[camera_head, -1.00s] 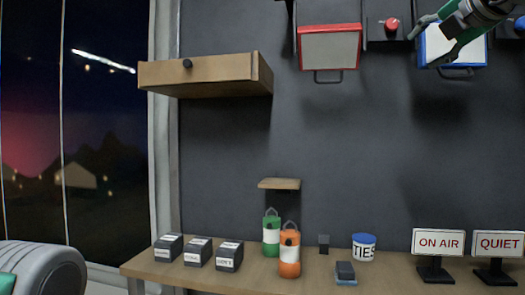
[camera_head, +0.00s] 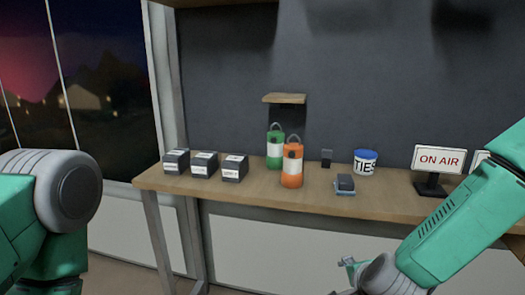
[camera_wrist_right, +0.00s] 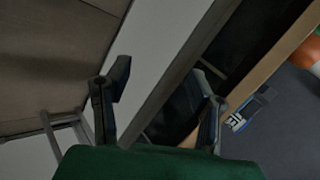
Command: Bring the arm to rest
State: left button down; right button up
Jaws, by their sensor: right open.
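My right arm (camera_head: 465,215) comes in from the right and reaches down in front of the table. Its gripper (camera_head: 350,268) is low, below the table's front edge, partly cut off by the bottom of the head view. In the right wrist view the two dark fingers (camera_wrist_right: 160,80) stand apart with nothing between them. My left arm (camera_head: 45,215) shows at the left edge of the head view; its gripper is out of view.
The wooden table (camera_head: 235,198) holds several dark labelled boxes (camera_head: 204,165), a green bottle (camera_head: 275,148), an orange bottle (camera_head: 292,168), a TIES tub (camera_head: 365,163), a small blue-grey block (camera_head: 344,184) and an ON AIR sign (camera_head: 438,160). A small shelf (camera_head: 284,98) is above.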

jog(key=s+d+f+n+g, duration=0.35)
jog(key=s+f+n, duration=0.55)
jog(key=s+f, duration=0.55)
jog(key=s+d+f+n+g, duration=0.1)
jog(key=s+d+n+g, duration=0.1)
jog(key=s, duration=0.7)
jog(key=s+d+f+n+g, duration=0.1)
jog(key=s+d+n+g, duration=0.1)
jog(key=s+n, duration=0.3)
jog(key=s, duration=0.4)
jog(key=shift+s+d+f+g, duration=0.15)
jog(key=shift+s+d+g, duration=0.2)
jog(key=shift+s+d, duration=0.05)
jog(key=shift+w+a, duration=0.1)
jog(key=shift+w, duration=0.05)
